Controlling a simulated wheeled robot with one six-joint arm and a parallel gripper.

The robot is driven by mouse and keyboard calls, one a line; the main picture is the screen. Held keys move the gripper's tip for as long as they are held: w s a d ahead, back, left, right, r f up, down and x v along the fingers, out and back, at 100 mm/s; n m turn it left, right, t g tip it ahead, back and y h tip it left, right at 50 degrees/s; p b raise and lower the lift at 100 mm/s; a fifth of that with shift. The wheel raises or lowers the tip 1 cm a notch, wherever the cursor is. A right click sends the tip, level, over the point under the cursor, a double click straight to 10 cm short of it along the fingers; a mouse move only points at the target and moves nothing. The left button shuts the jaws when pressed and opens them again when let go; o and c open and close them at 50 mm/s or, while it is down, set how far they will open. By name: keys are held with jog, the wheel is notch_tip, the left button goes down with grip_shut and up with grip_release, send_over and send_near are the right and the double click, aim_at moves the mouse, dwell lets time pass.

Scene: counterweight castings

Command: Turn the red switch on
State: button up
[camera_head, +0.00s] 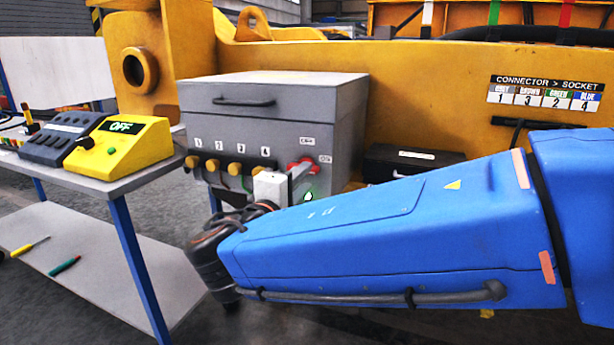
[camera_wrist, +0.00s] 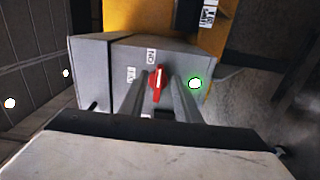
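The red switch (camera_wrist: 157,84) is on the front of a grey box (camera_head: 270,108). In the wrist view its handle stands upright in the picture, its white line pointing toward the ON label (camera_wrist: 151,56); the other label is to the left. In the head view the red switch (camera_head: 292,166) is partly hidden by my gripper (camera_head: 300,171). A green light (camera_wrist: 195,83) beside the switch is lit. My gripper (camera_wrist: 159,88) is open, with one grey finger on each side of the handle and a visible gap on both sides.
Several yellow connectors (camera_head: 236,168) with cables are left of the switch. A table (camera_head: 150,178) at left holds a yellow console (camera_head: 119,148) with a display reading OFF. A black case (camera_head: 412,160) lies right of the box. A large yellow machine body stands behind.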

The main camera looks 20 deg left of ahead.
jog(key=s+a, duration=0.1)
jog(key=s, duration=1.2)
jog(key=shift+s, duration=0.25)
jog(key=shift+a, duration=0.1)
jog(key=w+d+f+m+g+h, duration=0.2)
jog(key=w+d+f+g, duration=0.15)
jog(key=d, duration=0.65)
jog(key=w+d+f+m+g+h, duration=0.2)
jog(key=w+d+f, duration=0.15)
jog(key=d, duration=0.65)
jog(key=w+d+f+m+g+h, duration=0.1)
jog(key=w+d+f+m+g, duration=0.2)
jog(key=d, duration=0.7)
jog(key=s+d+f+m+g+y, duration=0.1)
jog(key=s+d+f+g, duration=0.15)
jog(key=d, duration=0.35)
jog(key=s+d+f+m+g, duration=0.1)
jog(key=d+f+g, duration=0.15)
jog(key=d, duration=0.45)
jog(key=s+d+f+m+y, duration=0.5)
jog(key=s+m, duration=0.3)
jog(key=s, duration=0.2)
jog(key=shift+d+f, duration=0.6)
jog(key=shift+s, duration=0.1)
